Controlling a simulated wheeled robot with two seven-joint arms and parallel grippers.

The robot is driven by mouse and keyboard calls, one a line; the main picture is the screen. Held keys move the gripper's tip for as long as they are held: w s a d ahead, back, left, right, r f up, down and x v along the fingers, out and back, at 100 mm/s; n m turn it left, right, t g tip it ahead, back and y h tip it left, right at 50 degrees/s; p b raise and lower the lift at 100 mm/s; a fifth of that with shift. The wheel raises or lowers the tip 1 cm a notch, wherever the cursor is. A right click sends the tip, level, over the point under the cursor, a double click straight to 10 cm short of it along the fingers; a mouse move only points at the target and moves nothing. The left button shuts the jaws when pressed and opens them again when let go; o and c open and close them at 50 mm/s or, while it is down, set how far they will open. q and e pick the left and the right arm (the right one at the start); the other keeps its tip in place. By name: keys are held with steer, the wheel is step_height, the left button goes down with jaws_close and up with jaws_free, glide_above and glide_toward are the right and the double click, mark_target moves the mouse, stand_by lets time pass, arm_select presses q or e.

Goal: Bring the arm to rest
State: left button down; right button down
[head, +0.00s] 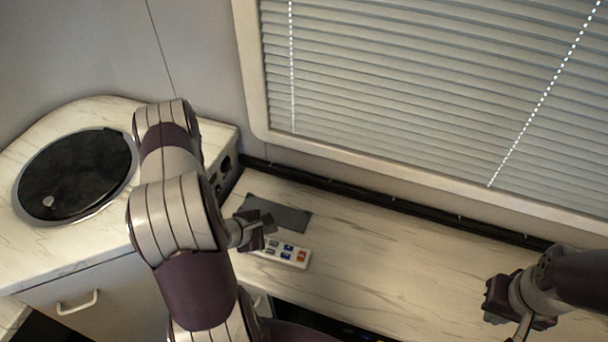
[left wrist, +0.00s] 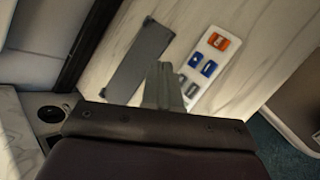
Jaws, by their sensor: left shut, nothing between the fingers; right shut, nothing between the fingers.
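My left arm reaches in from the left in the head view. Its gripper (head: 268,228) is shut and empty, above the marble-patterned desk close to a dark grey flat piece (head: 280,213) and a white panel with blue and orange pieces (head: 286,252). In the left wrist view the shut fingers (left wrist: 162,85) point between the grey piece (left wrist: 140,62) and the white panel (left wrist: 208,68). I cannot tell whether they touch either. My right gripper (head: 506,302) is at the lower right of the head view, shut and empty over the desk.
A counter with a round dark lid (head: 76,174) and a drawer handle (head: 77,303) stands at left. A window with blinds (head: 430,80) is behind the desk (head: 390,265). The desk between the two grippers is clear. A dark ledge runs along the wall.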

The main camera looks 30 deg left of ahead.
arm_select(q)
steer(key=s+m, duration=0.1)
steer(key=s+f+m+g, duration=0.2)
steer(key=m, duration=0.1)
steer(key=shift+s+a+f+y, duration=0.1)
steer(key=shift+a+f+y, duration=0.15)
steer(key=shift+y, duration=0.05)
steer(key=s+m+g, duration=0.1)
steer(key=s+a+m, duration=0.1)
steer(key=s+m+g+y, duration=0.1)
steer(key=shift+s+a+m+g, duration=0.2)
steer(key=shift+a+m+g, duration=0.1)
step_height(320, 180, up, 3)
steer(key=s+m+g+y, duration=0.1)
steer(key=s+m+g, duration=0.15)
steer(key=m, duration=0.25)
step_height(320, 180, up, 11)
steer(key=m+g, duration=0.3)
steer(key=m, duration=0.4)
glide_above(264, 255)
steer(key=s+d, duration=0.5)
steer(key=s, duration=0.1)
steer(key=w+d+r+m+t, duration=0.2)
steer(key=d+r+m, duration=0.2)
steer(key=d+r, duration=0.3)
steer(key=shift+w+d+r+t, duration=0.15)
steer(key=shift+d+r+t, duration=0.25)
steer(key=shift+d, duration=0.6)
